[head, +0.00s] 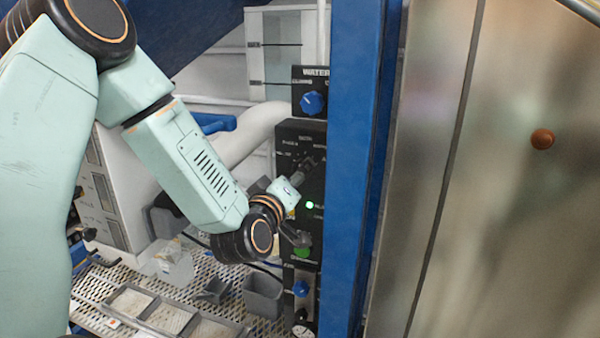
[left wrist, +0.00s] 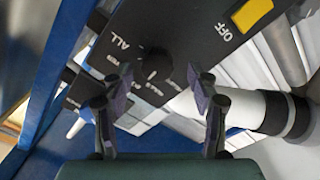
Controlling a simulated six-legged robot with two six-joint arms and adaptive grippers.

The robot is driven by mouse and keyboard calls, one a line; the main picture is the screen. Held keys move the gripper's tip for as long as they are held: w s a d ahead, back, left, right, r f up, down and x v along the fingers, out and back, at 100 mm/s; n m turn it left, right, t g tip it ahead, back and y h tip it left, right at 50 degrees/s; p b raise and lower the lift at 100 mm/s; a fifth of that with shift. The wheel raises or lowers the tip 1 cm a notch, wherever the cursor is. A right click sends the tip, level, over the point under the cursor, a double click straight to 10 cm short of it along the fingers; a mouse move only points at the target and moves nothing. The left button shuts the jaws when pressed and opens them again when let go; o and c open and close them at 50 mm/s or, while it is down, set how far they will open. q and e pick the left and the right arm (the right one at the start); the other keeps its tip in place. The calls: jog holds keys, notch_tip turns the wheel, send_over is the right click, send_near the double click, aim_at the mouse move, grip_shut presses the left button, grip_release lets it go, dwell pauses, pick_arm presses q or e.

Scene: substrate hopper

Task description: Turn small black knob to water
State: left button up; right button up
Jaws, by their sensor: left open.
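The small black knob (left wrist: 156,66) is on a black control panel (left wrist: 182,28) in the left wrist view, with small white labels around it, mostly too blurred to read; "ALL" stands near it. My left gripper (left wrist: 160,80) is open, one finger to each side of the knob in the picture. I cannot tell whether the fingers touch it. In the head view my left gripper (head: 303,172) is at the upper part of the same black panel (head: 312,135) and hides most of the knob area. My right gripper is not in view.
A blue knob on a "WATER" box (head: 312,102) is above the panel. A green light (head: 309,205) and green button (head: 302,252) are below my gripper. A blue post (head: 352,170) stands close on the right. Grey bins (head: 263,293) stand on a mesh shelf below.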

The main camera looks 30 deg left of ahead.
pick_arm(q)
jog(key=shift+w+d+r, duration=0.1)
jog(key=shift+w+d, duration=0.2)
jog(key=shift+w, duration=0.45)
jog(key=shift+a, duration=0.6)
jog(key=shift+c, duration=0.4)
jog(key=shift+w+d, duration=0.1)
jog(key=shift+d, duration=0.35)
jog(key=c, duration=0.4)
jog(key=shift+c, duration=0.9)
jog(key=shift+a, duration=0.25)
jog(key=c, duration=0.3)
jog(key=shift+d, duration=0.1)
jog(key=shift+c, duration=1.1)
